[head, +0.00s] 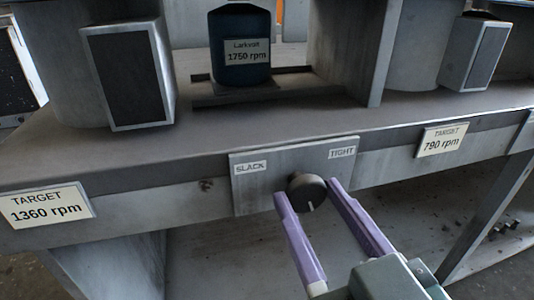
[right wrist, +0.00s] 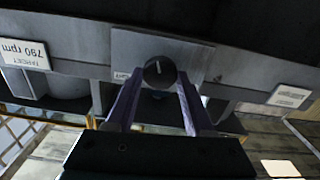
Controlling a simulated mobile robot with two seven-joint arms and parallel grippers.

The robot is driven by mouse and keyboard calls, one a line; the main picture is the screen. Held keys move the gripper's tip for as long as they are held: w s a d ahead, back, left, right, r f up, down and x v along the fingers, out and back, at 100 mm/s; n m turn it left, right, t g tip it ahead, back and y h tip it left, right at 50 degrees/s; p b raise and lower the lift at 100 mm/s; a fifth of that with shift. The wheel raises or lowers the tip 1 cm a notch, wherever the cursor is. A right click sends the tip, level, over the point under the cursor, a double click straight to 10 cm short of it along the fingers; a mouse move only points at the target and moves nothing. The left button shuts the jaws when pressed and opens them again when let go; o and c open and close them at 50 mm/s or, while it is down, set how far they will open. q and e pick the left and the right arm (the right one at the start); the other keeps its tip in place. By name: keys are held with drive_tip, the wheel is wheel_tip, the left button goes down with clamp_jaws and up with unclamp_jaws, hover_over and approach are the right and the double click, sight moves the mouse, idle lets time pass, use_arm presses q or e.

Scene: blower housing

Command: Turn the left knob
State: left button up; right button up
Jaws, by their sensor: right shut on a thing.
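A dark round knob (head: 307,194) sits on a grey metal plate (head: 255,195) on the front of the bench. The plate is marked SLACK at its left and TIGHT at its right. A pale line on the knob's face points down in the head view. My right gripper (head: 306,189) has its two purple fingers on either side of the knob, shut on it. The right wrist view shows the knob (right wrist: 159,72) between the fingertips, with the plate upside down. Only one knob is in view. My left gripper is not in view.
A label TARGET 1360 rpm (head: 46,206) is at the left and TARGET 790 rpm (head: 442,140) at the right. A dark blue cylinder (head: 240,60) marked 1750 rpm stands behind. Box-shaped housings (head: 130,75) flank it. A lower shelf (head: 400,215) lies beneath.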

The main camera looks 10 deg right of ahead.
clamp_jaws()
drive_tip(key=shift+r+m+p, duration=0.1)
drive_tip(key=shift+m+p, duration=0.45)
drive_tip(key=shift+m, duration=0.05)
drive_tip(key=shift+m+p, duration=0.6)
drive_tip(key=shift+m, duration=0.5)
drive_tip(key=shift+m+p, duration=0.6)
drive_tip(key=shift+m, duration=1.4)
drive_tip(key=o, duration=1.3)
unclamp_jaws()
drive_tip(key=shift+c, duration=0.2)
